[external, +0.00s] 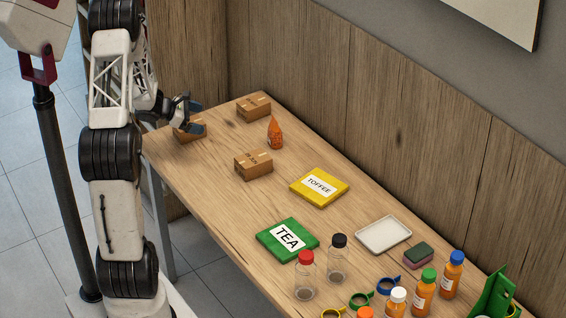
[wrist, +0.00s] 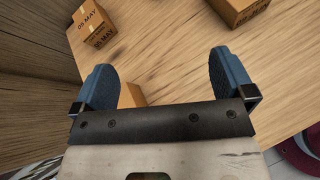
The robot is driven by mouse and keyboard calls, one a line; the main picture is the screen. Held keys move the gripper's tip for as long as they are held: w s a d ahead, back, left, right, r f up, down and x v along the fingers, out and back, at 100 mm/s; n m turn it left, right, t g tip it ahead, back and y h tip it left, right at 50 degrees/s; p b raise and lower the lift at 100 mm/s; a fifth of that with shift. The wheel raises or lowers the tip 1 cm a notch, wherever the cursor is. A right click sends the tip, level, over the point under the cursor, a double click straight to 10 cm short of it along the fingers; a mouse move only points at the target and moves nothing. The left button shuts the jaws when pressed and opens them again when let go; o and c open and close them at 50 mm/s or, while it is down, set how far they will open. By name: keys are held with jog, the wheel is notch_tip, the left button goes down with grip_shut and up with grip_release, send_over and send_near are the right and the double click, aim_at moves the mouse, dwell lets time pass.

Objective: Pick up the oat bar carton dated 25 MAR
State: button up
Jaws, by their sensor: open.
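Three brown cartons are on the wooden table. One carton (external: 190,132) is at the far left end, partly hidden by my gripper (external: 193,114); a corner of a carton shows between the fingers in the wrist view (wrist: 131,95), its date hidden. Another carton (external: 253,165) stands nearer the middle; a carton at the wrist view's top right (wrist: 241,10) has print too small to read. I cannot read 25 MAR anywhere. My gripper is open and empty.
An orange pointed object (external: 275,133) stands between the back and middle cartons. A yellow TOFFEE box (external: 319,187), green TEA box (external: 287,240), white tray (external: 383,235) and several bottles lie toward the near end. The wood-panelled wall (external: 300,90) borders the table.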

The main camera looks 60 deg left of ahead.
aim_at(183, 138)
jog(key=s+a+f+n+y, duration=0.1)
jog(key=s+a+f+n, duration=0.1)
jog(key=a, duration=0.2)
jog(key=s+a+f+n+t+y, duration=0.1)
jog(key=s+a+f+n, duration=0.1)
jog(key=a+f, duration=0.1)
jog(key=s+a+f+n+t+y, duration=0.1)
jog(key=s+a+f, duration=0.1)
jog(key=a, duration=0.3)
jog(key=shift+s+a+f+n, duration=0.2)
jog(key=shift+s+f+n, duration=0.2)
jog(key=shift+f, duration=0.1)
jog(key=shift+x, duration=1.35)
jog(key=shift+x, duration=2.6)
jog(key=shift+a+r, duration=0.1)
jog(key=shift+c, duration=0.5)
